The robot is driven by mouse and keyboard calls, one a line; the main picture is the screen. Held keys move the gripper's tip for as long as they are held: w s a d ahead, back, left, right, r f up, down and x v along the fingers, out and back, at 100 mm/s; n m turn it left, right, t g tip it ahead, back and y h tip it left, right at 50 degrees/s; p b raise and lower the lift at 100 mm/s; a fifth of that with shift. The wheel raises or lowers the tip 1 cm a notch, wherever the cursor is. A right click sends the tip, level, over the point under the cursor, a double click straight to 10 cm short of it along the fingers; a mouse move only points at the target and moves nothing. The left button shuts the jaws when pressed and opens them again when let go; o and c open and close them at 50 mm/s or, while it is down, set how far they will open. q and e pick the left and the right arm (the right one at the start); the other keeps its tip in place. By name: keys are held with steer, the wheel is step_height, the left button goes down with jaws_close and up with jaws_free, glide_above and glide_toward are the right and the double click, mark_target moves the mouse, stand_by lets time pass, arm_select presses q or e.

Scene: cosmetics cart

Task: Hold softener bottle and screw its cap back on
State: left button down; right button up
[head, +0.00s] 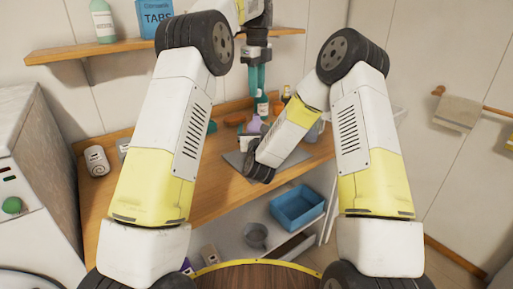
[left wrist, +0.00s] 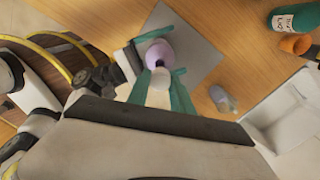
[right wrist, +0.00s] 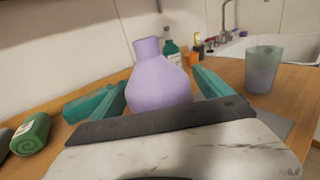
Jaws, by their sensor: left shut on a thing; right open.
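The softener bottle (right wrist: 162,84) is light purple and stands upright, its neck bare in the right wrist view. It also shows from above in the left wrist view (left wrist: 158,50) and small in the head view (head: 254,126). My right gripper (right wrist: 158,80) has its fingers apart on either side of the bottle; contact cannot be told. My left gripper (head: 256,92) points down above the bottle. In the left wrist view its green fingers are shut on the white cap (left wrist: 160,82), which appears above the bottle and apart from it.
A grey mat (left wrist: 190,38) lies under the bottle on the wooden counter (head: 215,180). A translucent cup (right wrist: 263,72) stands to the right of the bottle. A green bottle (left wrist: 294,18) and an orange item (left wrist: 295,44) are farther off. A green roll (right wrist: 30,134) lies at left.

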steer(key=shift+w, duration=0.5)
jaws_close()
arm_select(q)
glide_above(257, 115)
steer(key=shift+w+f, duration=0.15)
steer(key=shift+f, duration=2.35)
